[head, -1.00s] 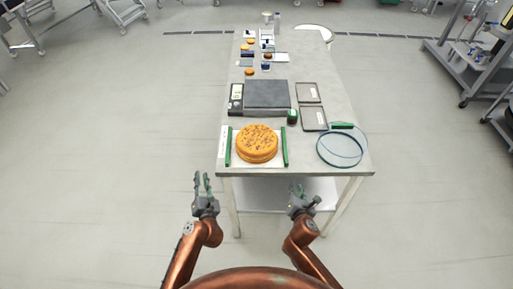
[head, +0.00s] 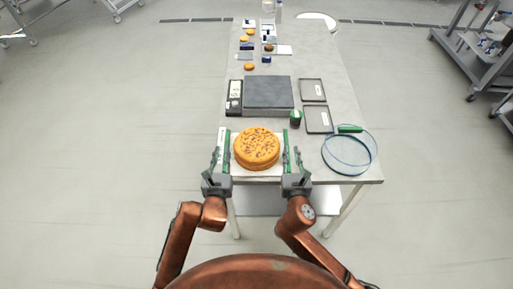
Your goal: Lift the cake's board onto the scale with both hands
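The round orange-brown cake (head: 257,148), dotted with dark bits on top, sits on its pale board (head: 258,175) at the table's near edge. A green bar runs along each side of the board: the left bar (head: 226,140) and the right bar (head: 286,138). The scale, with a dark grey platform (head: 268,92) and a display at its left, stands behind the cake, its platform empty. My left gripper (head: 222,158) is at the left bar, fingers apart. My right gripper (head: 292,158) is at the right bar, fingers apart. Whether the fingers touch the bars is unclear.
A small dark green-topped jar (head: 295,119) stands between the cake and the scale, to the right. Two shallow trays (head: 318,120) lie right of the scale. A clear blue-rimmed round item (head: 350,152) lies at the near right corner. Small cakes and containers stand farther back.

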